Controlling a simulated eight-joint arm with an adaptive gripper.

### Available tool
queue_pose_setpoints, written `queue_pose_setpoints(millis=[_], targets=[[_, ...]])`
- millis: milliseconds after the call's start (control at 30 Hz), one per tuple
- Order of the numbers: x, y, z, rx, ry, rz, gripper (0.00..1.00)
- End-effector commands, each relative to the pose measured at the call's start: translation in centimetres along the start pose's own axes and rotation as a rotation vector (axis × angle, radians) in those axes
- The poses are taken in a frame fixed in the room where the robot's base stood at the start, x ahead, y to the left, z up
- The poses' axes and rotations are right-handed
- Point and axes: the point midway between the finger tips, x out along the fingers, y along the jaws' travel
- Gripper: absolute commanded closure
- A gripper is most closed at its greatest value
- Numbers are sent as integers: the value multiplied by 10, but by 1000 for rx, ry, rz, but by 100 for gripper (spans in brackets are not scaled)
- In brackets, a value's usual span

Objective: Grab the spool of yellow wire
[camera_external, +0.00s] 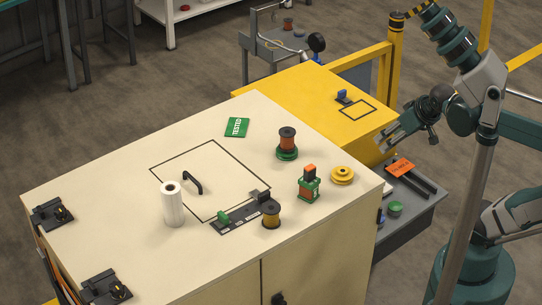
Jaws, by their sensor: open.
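A low yellow pulley-like wheel (342,175) lies flat near the right corner. My gripper (381,146) is open at the right, above and beyond the cabinet's right edge. It is well apart from the yellow wire spool, and nothing shows between its fingers.
A copper-coloured spool on a green base (287,142), a green-and-orange part (309,184) and a small dark rail (240,213) stand near the spool. A white roll (173,204) and black handle (193,182) are left. A yellow surface (310,95) adjoins behind.

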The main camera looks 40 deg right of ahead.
Motion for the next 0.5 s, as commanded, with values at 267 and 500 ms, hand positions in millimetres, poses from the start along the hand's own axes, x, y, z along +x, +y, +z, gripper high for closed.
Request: queue_pose_setpoints(millis=[267,500], targets=[[-26,0,-19,0,0,0,56],[-42,-4,-33,11,-6,-5,56]])
